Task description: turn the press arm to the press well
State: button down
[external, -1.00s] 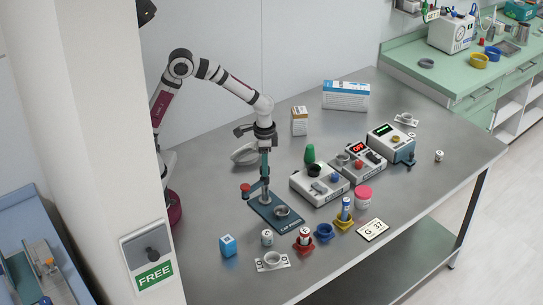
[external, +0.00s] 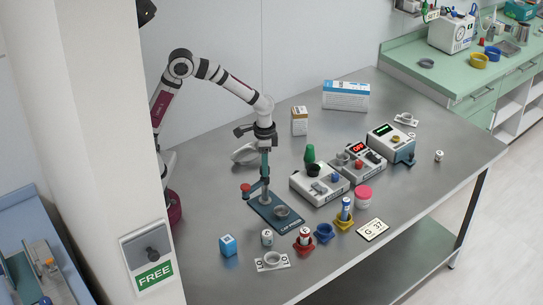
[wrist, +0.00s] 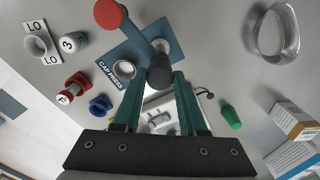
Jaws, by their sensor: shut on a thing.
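The cap press has a blue base plate (external: 272,213) lettered CAP PRESS, with a round grey press well (external: 281,211) on it; the well also shows in the wrist view (wrist: 124,70). A post rises from the plate. The press arm with its red knob (external: 246,187) points left of the post in the external view, off to the side of the well. In the wrist view the red knob (wrist: 108,14) is at the top. My gripper (external: 264,172) points down over the post, its green fingers shut on the dark hub (wrist: 160,74) of the press.
Devices (external: 319,186) stand to the right. A clear ring (external: 245,154) lies behind.

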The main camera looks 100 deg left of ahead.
jog(key=n, duration=1.1)
jog(key=shift+n, duration=2.3)
jog(key=shift+c, duration=2.3)
grip_release()
